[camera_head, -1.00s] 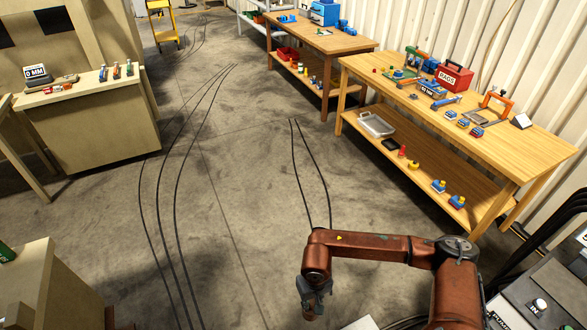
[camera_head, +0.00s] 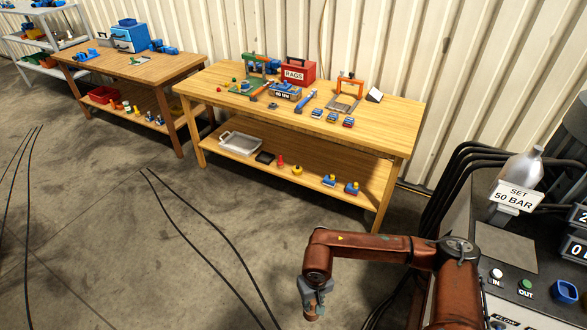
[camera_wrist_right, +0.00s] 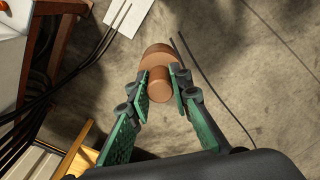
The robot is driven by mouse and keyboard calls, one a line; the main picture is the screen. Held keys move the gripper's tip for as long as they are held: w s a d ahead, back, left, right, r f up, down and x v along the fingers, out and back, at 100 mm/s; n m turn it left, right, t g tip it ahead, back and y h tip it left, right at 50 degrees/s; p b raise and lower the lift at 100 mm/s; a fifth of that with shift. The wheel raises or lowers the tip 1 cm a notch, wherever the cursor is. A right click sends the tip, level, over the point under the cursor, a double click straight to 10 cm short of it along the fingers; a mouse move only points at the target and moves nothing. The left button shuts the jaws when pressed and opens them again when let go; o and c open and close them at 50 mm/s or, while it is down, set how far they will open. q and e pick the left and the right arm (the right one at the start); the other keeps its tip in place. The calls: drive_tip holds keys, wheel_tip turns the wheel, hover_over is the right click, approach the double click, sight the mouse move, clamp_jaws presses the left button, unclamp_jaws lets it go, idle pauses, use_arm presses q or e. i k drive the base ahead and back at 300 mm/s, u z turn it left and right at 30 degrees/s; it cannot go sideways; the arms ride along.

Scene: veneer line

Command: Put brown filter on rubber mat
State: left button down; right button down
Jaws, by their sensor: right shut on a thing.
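The brown filter (camera_wrist_right: 157,85) is a stepped cylinder, wide at one end and narrow at the other. My right gripper (camera_wrist_right: 160,84) is shut on its narrow part in the right wrist view, with a green-backed finger on each side. In the head view the right gripper (camera_head: 315,296) hangs over the floor, and the filter (camera_head: 314,313) barely shows below it. A flat grey square (camera_head: 506,247) lies on the console top at the right; I cannot tell whether it is the rubber mat. My left gripper is not in view.
A wooden workbench (camera_head: 385,115) with tools stands ahead.

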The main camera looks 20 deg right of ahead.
sight(505, 246)
drive_tip(key=z, duration=0.95)
drive_tip(key=i, duration=0.85)
drive_tip(key=z, duration=0.85)
